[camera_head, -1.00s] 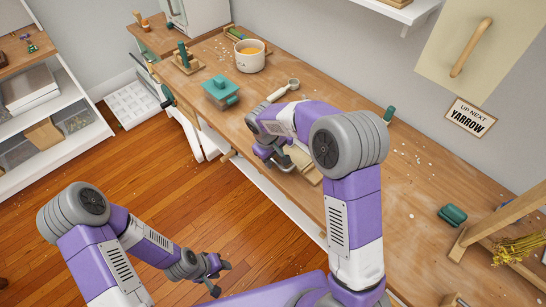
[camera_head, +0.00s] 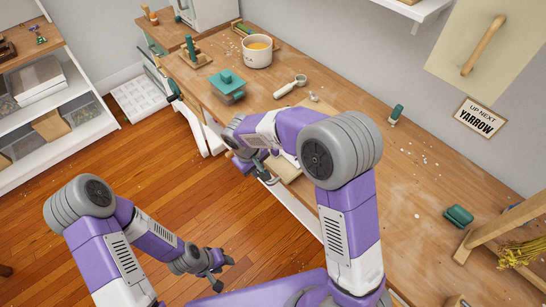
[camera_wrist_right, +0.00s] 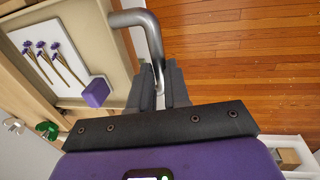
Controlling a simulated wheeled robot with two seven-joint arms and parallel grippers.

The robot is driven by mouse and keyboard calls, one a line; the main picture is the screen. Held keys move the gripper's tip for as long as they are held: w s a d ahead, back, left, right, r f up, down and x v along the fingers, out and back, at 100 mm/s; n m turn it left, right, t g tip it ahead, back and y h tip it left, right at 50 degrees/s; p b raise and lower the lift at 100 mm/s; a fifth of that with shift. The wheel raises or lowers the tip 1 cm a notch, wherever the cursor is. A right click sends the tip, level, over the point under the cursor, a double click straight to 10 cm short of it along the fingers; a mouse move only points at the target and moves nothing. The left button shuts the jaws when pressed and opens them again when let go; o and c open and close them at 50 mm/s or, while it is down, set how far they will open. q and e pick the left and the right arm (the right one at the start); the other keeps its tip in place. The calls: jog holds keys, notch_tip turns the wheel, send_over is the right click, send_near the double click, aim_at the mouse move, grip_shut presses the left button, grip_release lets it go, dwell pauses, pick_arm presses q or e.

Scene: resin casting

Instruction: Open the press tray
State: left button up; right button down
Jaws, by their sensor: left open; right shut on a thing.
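The press tray (camera_wrist_right: 124,55) is pale wood and shows in the right wrist view, standing out past the table front over the floor. Inside it lie a white sheet (camera_wrist_right: 72,84), several purple flowers (camera_wrist_right: 45,57) and a purple block (camera_wrist_right: 96,92). A bent metal handle (camera_wrist_right: 148,27) is at the tray's front. My right gripper (camera_wrist_right: 161,85) is shut on this handle. In the head view my right gripper (camera_head: 264,176) is at the table's front edge, partly hidden by its arm. My left gripper (camera_head: 224,273) is open and empty over the floor.
The wooden table (camera_head: 395,185) carries a teal-topped press block (camera_head: 228,84), a cup (camera_head: 257,53), a white scoop (camera_head: 290,87) and a teal case (camera_head: 458,216). Green and metal wing nuts (camera_wrist_right: 47,130) stand beside the tray. Open wooden floor (camera_head: 120,160) lies in front.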

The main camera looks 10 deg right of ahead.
jog(key=a, duration=0.1)
jog(key=s+a, duration=0.1)
jog(key=a, duration=0.1)
jog(key=s+a, duration=0.1)
jog(key=shift+s+a, duration=0.2)
jog(key=shift+a, duration=0.15)
jog(key=c, duration=1.1)
grip_release()
jog(key=shift+r, duration=0.1)
notch_tip(320, 180, up, 7)
jog(key=a+p, duration=0.1)
jog(key=p, duration=0.1)
jog(key=shift+s+r, duration=0.15)
jog(key=shift+s, duration=0.2)
